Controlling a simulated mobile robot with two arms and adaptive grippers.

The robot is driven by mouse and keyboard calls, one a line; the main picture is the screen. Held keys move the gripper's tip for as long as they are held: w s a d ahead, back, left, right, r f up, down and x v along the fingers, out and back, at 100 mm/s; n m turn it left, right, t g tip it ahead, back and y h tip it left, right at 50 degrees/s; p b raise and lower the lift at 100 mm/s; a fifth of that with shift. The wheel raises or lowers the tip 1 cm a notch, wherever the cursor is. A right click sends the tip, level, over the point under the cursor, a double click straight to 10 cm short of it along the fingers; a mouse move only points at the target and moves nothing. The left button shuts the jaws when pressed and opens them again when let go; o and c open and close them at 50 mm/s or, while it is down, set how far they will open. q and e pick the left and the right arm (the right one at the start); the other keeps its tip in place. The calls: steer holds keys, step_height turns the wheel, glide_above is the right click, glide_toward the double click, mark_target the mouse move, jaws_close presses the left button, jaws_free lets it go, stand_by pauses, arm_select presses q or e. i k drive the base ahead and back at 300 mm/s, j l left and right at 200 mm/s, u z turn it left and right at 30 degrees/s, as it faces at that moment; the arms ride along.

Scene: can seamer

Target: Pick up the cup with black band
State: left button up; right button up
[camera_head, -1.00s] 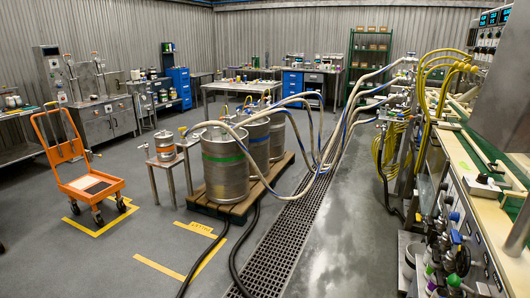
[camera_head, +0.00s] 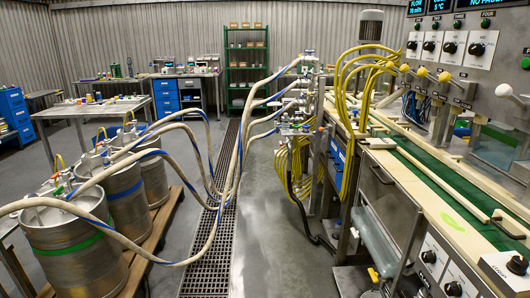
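I cannot make out a cup with a black band in the head view. Small items stand on the far table (camera_head: 112,106) at the left and on the far workbench at the back, but they are too small to tell apart. Neither of my grippers shows in this view.
Steel kegs (camera_head: 78,245) stand on a wooden pallet (camera_head: 163,222) at the left, with hoses (camera_head: 222,190) arching over a floor grate (camera_head: 213,262). A conveyor machine (camera_head: 440,180) fills the right. A green shelf (camera_head: 246,65) stands at the back. Grey floor (camera_head: 268,255) is open right of the grate.

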mark_target(285, 126)
steer(key=i, duration=2.25)
steer(key=l+z, duration=0.05)
steer(key=l, duration=0.05)
